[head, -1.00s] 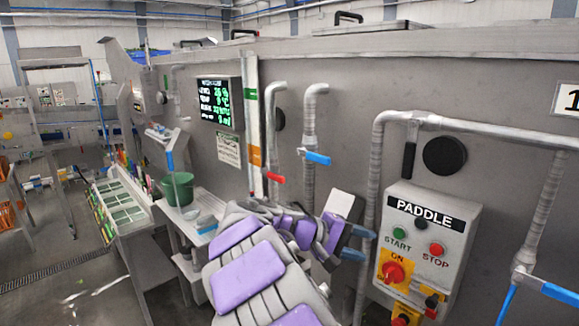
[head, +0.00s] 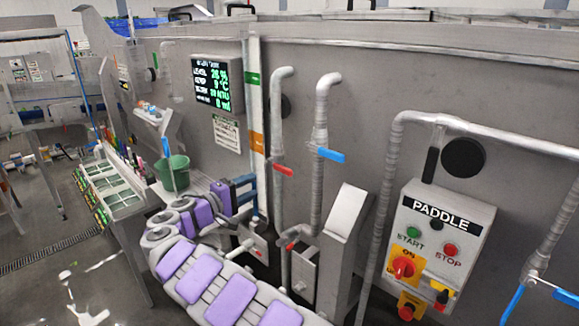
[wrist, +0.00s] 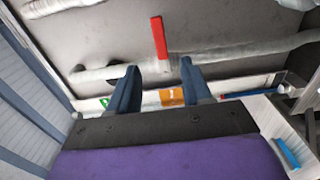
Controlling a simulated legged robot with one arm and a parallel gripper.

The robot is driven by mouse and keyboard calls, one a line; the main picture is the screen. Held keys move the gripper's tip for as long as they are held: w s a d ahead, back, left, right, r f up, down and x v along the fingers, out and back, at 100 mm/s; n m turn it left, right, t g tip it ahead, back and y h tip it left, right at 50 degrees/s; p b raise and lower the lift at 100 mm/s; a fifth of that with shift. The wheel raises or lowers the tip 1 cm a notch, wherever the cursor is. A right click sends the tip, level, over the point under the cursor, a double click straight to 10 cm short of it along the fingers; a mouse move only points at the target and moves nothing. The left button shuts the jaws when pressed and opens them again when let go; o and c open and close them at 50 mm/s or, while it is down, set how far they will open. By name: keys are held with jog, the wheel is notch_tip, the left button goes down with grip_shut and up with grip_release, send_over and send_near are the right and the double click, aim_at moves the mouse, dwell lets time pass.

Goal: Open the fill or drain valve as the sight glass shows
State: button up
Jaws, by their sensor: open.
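The sight glass (head: 255,110) is a pale vertical strip on the grey tank wall, with a green band above and an orange band below. Its liquid level is too small to tell. Right of it, one pipe carries a red valve handle (head: 283,170) and the pipe beyond carries a blue valve handle (head: 331,156). Both handles slant slightly. My gripper (head: 250,189) is open and empty, left of and a little below the red handle, before the sight glass's lower part. In the wrist view, the red handle (wrist: 159,37) lies ahead of and between the blue fingers, apart from them.
A display (head: 217,83) left of the sight glass shows a level reading that looks like 26 %. The PADDLE control box (head: 433,240) stands at right, with another blue-handled pipe beyond. A green bucket (head: 175,172) is at left. A slanted metal post (head: 345,240) rises below the valves.

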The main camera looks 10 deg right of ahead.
aim_at(282, 171)
jog(key=x, duration=1.5)
jog(key=shift+s+d+f, duration=0.1)
jog(key=shift+s+f, duration=0.05)
jog(key=shift+s, duration=0.05)
jog(key=shift+w+a+p, duration=0.3)
jog(key=shift+w, duration=0.3)
jog(key=shift+d, duration=1.05)
jog(key=shift+c, duration=0.2)
jog(key=shift+d, duration=0.2)
jog(key=shift+c, duration=1.5)
jog(key=shift+a, duration=0.65)
jog(key=c, duration=0.4)
grip_shut()
